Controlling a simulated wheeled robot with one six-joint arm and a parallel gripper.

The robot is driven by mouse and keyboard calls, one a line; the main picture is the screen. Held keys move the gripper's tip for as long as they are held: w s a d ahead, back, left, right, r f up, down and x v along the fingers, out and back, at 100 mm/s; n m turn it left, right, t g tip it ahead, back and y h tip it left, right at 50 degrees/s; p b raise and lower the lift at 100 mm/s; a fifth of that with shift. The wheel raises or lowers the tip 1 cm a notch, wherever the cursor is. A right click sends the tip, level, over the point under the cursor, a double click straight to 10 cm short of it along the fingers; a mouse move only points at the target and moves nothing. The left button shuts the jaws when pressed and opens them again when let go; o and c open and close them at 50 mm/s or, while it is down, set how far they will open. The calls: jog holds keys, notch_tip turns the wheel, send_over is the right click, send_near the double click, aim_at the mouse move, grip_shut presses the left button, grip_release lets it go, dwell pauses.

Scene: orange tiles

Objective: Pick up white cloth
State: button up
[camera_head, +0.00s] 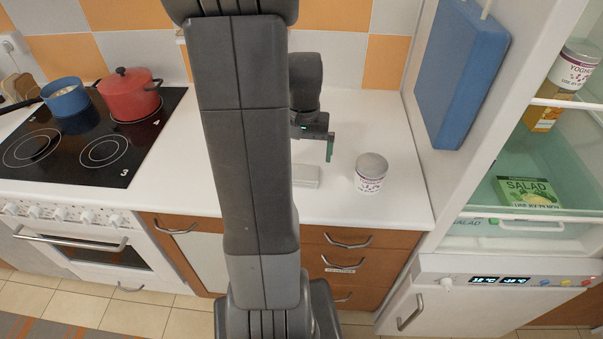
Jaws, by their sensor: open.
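A small pale folded item, which looks like the white cloth (306,176), lies flat on the white countertop (405,195) near its front. Its left part is hidden behind my arm. My gripper (329,150) is above the counter, slightly behind and to the right of the cloth, with a green finger pointing down. It appears apart from the cloth. My gripper is open, and nothing shows held in it.
A yoghurt tub (370,173) stands on the counter just right of my gripper. A fridge (520,240) with a blue board (462,75) on its side bounds the right. A red pot (130,98) and blue pan (66,98) are on the stove at left.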

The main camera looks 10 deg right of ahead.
aim_at(302, 172)
jog(key=shift+w+a+f+p, duration=0.15)
jog(key=shift+f+p, duration=0.1)
jog(key=shift+f, duration=1.55)
jog(key=shift+w+d+f+p, duration=0.15)
jog(key=shift+f+p, duration=0.1)
jog(key=shift+f, duration=1.5)
jog(key=shift+a, duration=0.1)
jog(key=c, duration=0.9)
jog(key=shift+r, duration=0.1)
